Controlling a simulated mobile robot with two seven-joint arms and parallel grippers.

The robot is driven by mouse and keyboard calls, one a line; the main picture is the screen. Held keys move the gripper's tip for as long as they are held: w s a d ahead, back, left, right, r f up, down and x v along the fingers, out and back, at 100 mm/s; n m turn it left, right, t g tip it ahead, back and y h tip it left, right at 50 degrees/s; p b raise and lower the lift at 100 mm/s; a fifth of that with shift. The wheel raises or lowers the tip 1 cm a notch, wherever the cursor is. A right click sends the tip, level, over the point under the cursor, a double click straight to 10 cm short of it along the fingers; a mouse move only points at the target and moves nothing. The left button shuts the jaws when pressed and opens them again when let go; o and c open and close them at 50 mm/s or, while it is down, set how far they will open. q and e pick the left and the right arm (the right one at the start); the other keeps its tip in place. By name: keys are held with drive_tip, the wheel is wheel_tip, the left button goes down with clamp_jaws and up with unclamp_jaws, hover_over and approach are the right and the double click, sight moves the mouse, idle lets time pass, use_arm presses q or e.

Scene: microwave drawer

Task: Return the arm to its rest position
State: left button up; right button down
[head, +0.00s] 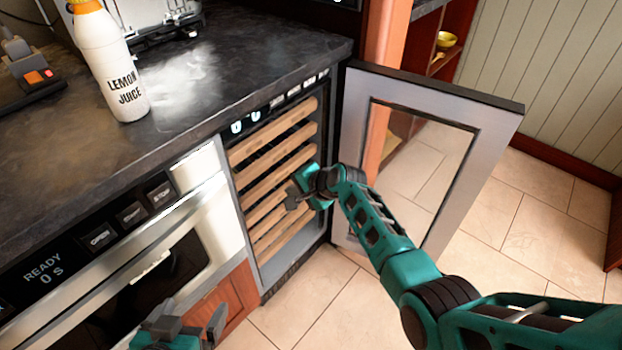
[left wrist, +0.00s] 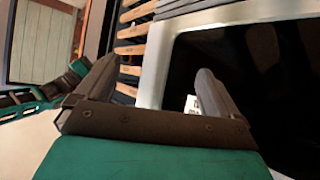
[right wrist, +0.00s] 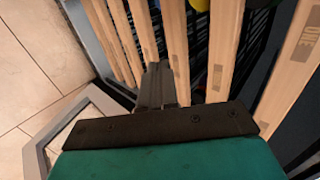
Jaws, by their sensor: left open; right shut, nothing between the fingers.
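My right arm reaches in from the lower right of the head view. Its gripper (head: 297,190) is shut and empty in front of the wooden-fronted racks (head: 270,165) of an open cooler cabinet. In the right wrist view the closed fingers (right wrist: 157,85) point at the wooden slats (right wrist: 172,40); I cannot tell if they touch. My left gripper (head: 185,330) is low at the bottom of the head view, in front of the microwave drawer (head: 150,280). In the left wrist view its fingers (left wrist: 150,85) are apart with nothing held between them.
The glass cooler door (head: 500,130) stands open to the right, just behind my right arm. A lemon juice bottle (head: 105,65) stands on the dark counter (head: 215,75). A yellow bowl (head: 446,40) sits on a shelf behind. Tiled floor (head: 530,235) is clear at the right.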

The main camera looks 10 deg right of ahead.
drive_tip(key=shift+p+v, duration=1.1)
drive_tip(key=shift+v, duration=1.75)
